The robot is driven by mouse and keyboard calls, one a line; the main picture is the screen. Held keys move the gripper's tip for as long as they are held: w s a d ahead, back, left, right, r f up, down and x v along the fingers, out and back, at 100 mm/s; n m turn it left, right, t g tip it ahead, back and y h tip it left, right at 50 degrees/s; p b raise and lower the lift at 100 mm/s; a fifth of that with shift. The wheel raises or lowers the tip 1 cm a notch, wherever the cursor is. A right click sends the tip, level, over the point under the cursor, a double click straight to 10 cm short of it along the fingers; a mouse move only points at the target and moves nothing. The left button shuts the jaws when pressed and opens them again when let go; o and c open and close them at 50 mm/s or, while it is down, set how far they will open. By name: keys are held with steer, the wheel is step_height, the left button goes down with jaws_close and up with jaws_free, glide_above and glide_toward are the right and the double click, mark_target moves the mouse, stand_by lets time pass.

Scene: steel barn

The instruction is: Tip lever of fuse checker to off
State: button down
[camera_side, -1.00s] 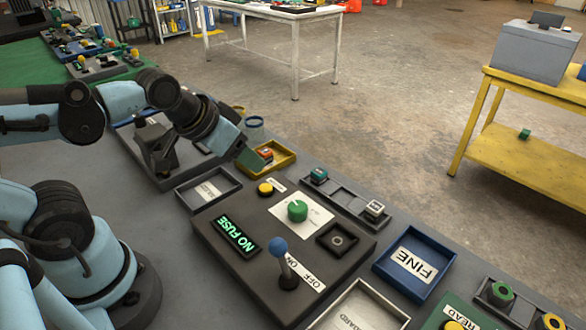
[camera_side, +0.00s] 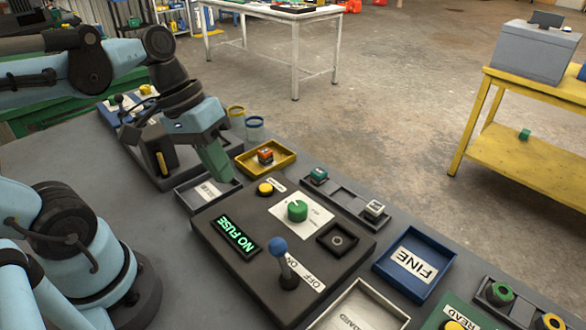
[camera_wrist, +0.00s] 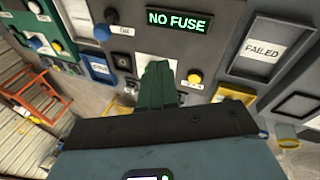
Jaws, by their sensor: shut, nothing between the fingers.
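The fuse checker (camera_side: 240,285) is a dark box with a lit green NO FUSE display (camera_side: 239,236). Its lever (camera_side: 278,247) has a blue ball on a short stalk, beside a white plate marked ON and OFF (camera_side: 307,274). The ball leans away from the OFF end of that plate. My gripper (camera_side: 222,177) is shut and empty, above the small tray behind the checker, well apart from the lever. In the wrist view my green fingers (camera_wrist: 157,75) hide the checker's green knob; the lever's blue ball (camera_wrist: 102,32) shows at upper left.
The checker also carries a green knob (camera_side: 297,211), a yellow button (camera_side: 265,189) and a round socket (camera_side: 338,240). A yellow tray (camera_side: 283,164) holding a fuse and a blue FINE tray (camera_side: 431,252) stand around it. The space above the checker is clear.

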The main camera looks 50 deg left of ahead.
mark_target(282, 259)
steer(key=shift+g+h, duration=0.6)
steer(key=shift+h, duration=0.1)
steer(key=d+f, duration=0.1)
steer(key=f, duration=0.1)
steer(key=d+f, duration=0.2)
steer(key=s+d+f, duration=0.1)
steer(key=d+f, duration=0.1)
steer(key=f, duration=0.1)
steer(key=shift+d+f, duration=0.1)
steer(key=shift+d, duration=0.05)
steer(key=shift+w+d, duration=0.2)
steer(key=shift+d, duration=0.7)
steer(key=shift+w+d+r, duration=0.15)
steer(key=shift+d, duration=0.4)
steer(key=shift+w+d+r, duration=0.1)
steer(key=shift+d, duration=0.4)
